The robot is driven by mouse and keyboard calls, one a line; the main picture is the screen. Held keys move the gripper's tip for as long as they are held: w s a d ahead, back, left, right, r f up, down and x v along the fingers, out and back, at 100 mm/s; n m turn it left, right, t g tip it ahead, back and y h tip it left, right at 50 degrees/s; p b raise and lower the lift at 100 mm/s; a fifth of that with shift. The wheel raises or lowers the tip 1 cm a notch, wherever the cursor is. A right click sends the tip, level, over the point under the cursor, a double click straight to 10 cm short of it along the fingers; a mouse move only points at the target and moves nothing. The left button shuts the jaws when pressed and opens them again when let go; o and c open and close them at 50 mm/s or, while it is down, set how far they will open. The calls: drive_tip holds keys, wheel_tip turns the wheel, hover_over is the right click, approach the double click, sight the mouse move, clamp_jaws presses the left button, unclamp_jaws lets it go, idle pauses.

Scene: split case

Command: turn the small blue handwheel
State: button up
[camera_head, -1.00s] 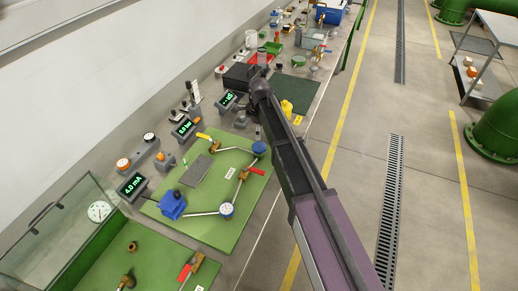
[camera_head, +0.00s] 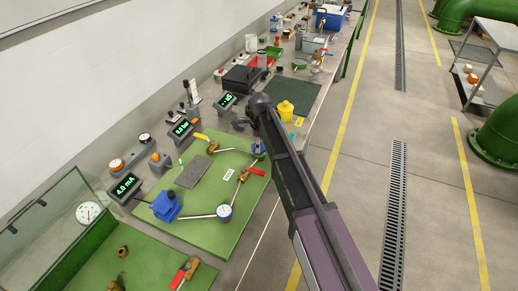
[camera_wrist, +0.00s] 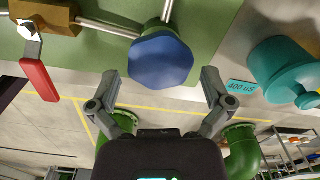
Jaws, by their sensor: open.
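The small blue handwheel (camera_wrist: 160,61) is an angular, many-sided knob on a green stem in the wrist view. It sits upper middle, close ahead of my gripper (camera_wrist: 161,75). My gripper is open, with one finger on each side of the wheel's lower part in the picture. Gaps show between both fingers and the wheel, and I see no contact. In the head view the handwheel (camera_head: 259,148) shows at the right edge of the green panel (camera_head: 210,228), partly hidden by my arm.
A red lever valve (camera_wrist: 38,79) is left of the wheel in the wrist view; a teal pot (camera_wrist: 285,72) is right. In the head view a yellow pot (camera_head: 286,110), a pressure gauge (camera_head: 224,212) and a blue box (camera_head: 165,206) are nearby. The aisle is clear.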

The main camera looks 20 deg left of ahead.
drive_tip(key=shift+f, duration=0.4)
drive_tip(key=c, duration=0.9)
